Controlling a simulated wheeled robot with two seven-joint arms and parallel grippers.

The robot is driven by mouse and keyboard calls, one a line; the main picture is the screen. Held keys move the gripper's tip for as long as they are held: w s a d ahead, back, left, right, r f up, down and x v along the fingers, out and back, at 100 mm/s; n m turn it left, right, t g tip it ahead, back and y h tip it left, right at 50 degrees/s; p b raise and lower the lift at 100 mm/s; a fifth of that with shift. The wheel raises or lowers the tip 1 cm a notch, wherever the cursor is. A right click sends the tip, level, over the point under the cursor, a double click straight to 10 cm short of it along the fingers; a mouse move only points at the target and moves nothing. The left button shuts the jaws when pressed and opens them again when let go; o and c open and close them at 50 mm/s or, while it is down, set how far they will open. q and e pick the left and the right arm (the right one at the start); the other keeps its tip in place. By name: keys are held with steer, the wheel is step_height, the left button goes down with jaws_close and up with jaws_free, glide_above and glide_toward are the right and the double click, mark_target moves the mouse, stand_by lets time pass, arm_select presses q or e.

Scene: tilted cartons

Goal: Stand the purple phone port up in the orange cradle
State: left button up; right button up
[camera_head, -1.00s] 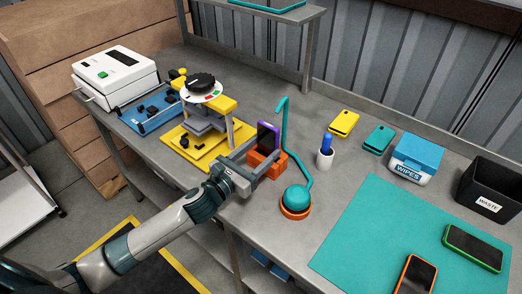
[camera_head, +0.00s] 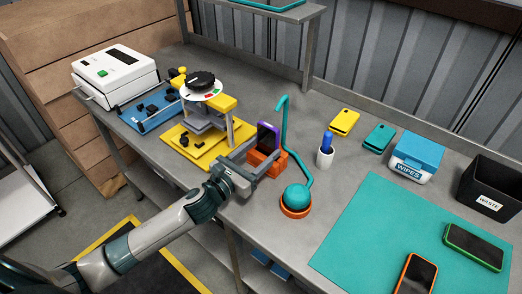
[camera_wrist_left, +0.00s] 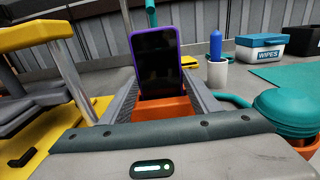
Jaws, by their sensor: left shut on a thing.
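The purple-cased phone (camera_head: 267,136) stands nearly upright, its dark screen facing my left arm. Its lower end is at the orange cradle (camera_head: 268,168), and the cradle's front hides its bottom edge. The left wrist view shows the phone (camera_wrist_left: 155,62) upright behind the orange block (camera_wrist_left: 160,108), between my fingers. My left gripper (camera_head: 267,152) is shut on the phone, one finger along each side. Whether the phone's bottom rests fully on the cradle cannot be seen. My right gripper is not in view.
A yellow fixture (camera_head: 195,150) stands close left of the cradle. A teal ball in an orange ring (camera_head: 296,200) and a bent teal rod (camera_head: 284,125) are close right. A white cup (camera_head: 325,158) stands behind. The teal mat (camera_head: 365,225) holds two other phones.

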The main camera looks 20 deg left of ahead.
arm_select(q)
steer(key=o, duration=1.2)
steer(key=shift+c, duration=0.2)
steer(key=shift+s, duration=0.1)
steer(key=shift+s+a+f, duration=0.1)
steer(key=shift+s+a, duration=0.1)
steer(key=shift+s, duration=0.25)
steer(key=b+v, duration=0.2)
steer(key=v, duration=0.3)
steer(key=shift+s+f, duration=0.1)
steer(key=b+v, duration=0.2)
steer(key=v, duration=0.7)
steer(key=shift+s+a+b, duration=0.1)
steer(key=shift+s+b, duration=0.15)
steer(key=shift+b, duration=0.15)
steer(key=shift+s+a+r, duration=0.25)
steer(key=shift+s, duration=0.4)
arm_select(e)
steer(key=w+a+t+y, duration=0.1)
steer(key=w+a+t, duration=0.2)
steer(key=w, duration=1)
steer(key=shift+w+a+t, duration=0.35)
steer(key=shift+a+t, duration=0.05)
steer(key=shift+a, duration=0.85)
